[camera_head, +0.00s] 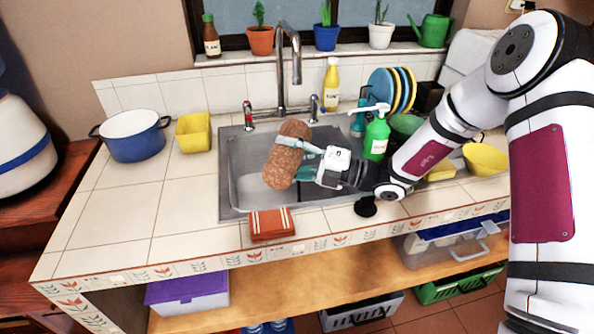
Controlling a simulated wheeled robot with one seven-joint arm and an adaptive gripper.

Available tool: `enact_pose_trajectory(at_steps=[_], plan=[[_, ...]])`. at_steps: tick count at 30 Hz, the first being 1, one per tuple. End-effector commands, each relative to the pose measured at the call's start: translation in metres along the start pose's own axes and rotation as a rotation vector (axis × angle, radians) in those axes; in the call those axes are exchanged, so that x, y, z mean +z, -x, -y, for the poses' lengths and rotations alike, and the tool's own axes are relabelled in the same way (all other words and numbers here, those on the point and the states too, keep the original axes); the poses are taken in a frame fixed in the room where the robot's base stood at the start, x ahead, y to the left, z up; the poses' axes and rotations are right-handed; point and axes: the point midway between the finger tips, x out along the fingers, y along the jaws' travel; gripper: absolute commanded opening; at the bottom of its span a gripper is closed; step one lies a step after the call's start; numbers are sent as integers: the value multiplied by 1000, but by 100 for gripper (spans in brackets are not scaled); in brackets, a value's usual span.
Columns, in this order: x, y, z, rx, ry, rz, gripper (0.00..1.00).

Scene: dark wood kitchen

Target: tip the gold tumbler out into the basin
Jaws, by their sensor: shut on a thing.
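My gripper (297,160) is shut around the middle of a brownish-gold, speckled tumbler (283,167). The tumbler is held over the steel basin (246,190), tilted, with its upper end leaning toward the back right and its lower end toward the front left. Its mouth does not show clearly, so I cannot tell which end is open or whether anything is inside. No contents show falling from it. The tumbler and gripper hide part of the basin floor.
The faucet (281,75) rises behind the tumbler. A green soap bottle (376,137) stands right of the basin, near my arm. A yellow container (194,133) and blue-white pot (134,135) stand left.

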Motion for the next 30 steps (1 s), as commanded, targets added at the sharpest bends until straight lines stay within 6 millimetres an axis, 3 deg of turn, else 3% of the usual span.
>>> enact_pose_trajectory(at_steps=[18,25,30], plan=[[3,0,0,2,-77,9,13],[-14,0,1,-1,245,-34,13],[-18,0,-2,1,292,-37,13]])
